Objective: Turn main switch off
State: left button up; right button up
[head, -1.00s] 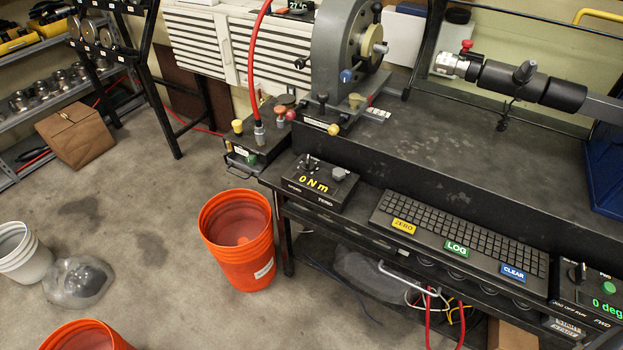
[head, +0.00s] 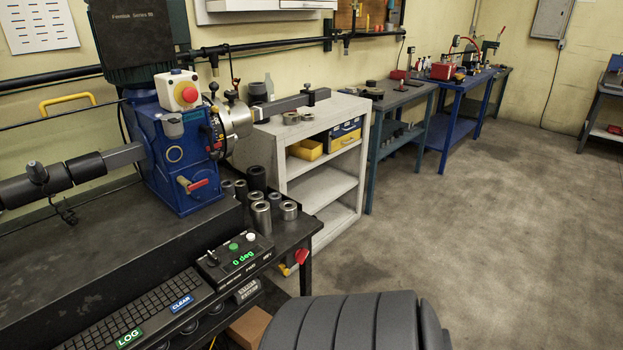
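A red knob on a yellow backing (head: 301,256), which looks like a main switch, sits at the right end of the black bench. It is small and partly edge-on, so I cannot tell its position. A red-lever control (head: 193,185) is on the front of the blue machine housing (head: 170,150). A red mushroom button (head: 190,94) is on a pale box on top of that housing. Neither gripper is in view.
A control box (head: 234,255) reads 0 deg in green beside the keyboard (head: 135,315). Metal sockets (head: 261,217) stand on the bench's right end. A pale shelf unit (head: 330,180) stands behind. The floor at right (head: 500,240) is open.

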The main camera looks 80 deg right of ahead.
aim_at(301, 254)
jog(key=k+z, duration=0.15)
jog(key=z, duration=0.25)
jog(key=k+z, duration=0.15)
jog(key=z, duration=0.25)
jog(key=k+l+z, duration=0.1)
jog(key=z, duration=0.3)
jog(key=k+l+z, duration=0.15)
jog(key=z, duration=0.25)
jog(key=k+l+z, duration=0.15)
jog(key=z, duration=0.3)
